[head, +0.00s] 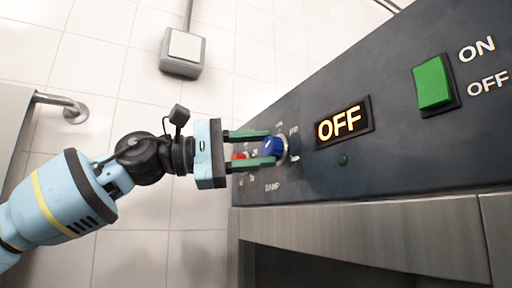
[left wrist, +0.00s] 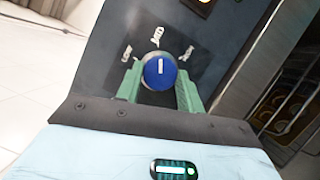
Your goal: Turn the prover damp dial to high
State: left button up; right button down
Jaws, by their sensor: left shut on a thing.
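The blue damp dial (head: 273,147) is on the dark prover panel (head: 390,140), above the word DAMP in the head view. In the left wrist view the dial (left wrist: 160,72) shows a white mark pointing up, towards MID. LOW is to its left and HIGH to its right. My left gripper (head: 276,146) has its green fingers on either side of the dial and is shut on it. The fingers (left wrist: 160,85) also flank the dial in the left wrist view. My right gripper is not in view.
A red dial (head: 240,157) is just left of the blue one, partly hidden by my fingers. A lit display (head: 342,123) reads OFF. A green rocker switch (head: 433,83) is at the right. A grey wall box (head: 182,52) hangs on white tiles.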

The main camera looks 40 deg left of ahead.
pick_arm(q)
jog(key=m, duration=0.1)
jog(key=m+g+p, duration=0.1)
jog(key=m, duration=0.1)
jog(key=m+y, duration=0.1)
jog(key=shift+r+g+p, duration=0.3)
jog(key=m+y+p, duration=0.1)
jog(key=m, duration=0.2)
jog(key=shift+r+m+g, duration=0.1)
jog(key=shift+m+g, duration=0.2)
jog(key=shift+d+m+y+p, duration=0.1)
jog(key=shift+m+y+p, duration=0.45)
jog(key=shift+m, duration=0.25)
jog(key=shift+m+y, duration=0.25)
jog(key=shift+m, duration=0.15)
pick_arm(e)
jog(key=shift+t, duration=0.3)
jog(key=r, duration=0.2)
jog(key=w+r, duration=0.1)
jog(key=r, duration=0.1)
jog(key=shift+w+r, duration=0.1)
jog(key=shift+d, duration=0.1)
pick_arm(q)
jog(key=o, duration=0.9)
jog(key=shift+c, duration=0.2)
jog(key=shift+o, duration=0.6)
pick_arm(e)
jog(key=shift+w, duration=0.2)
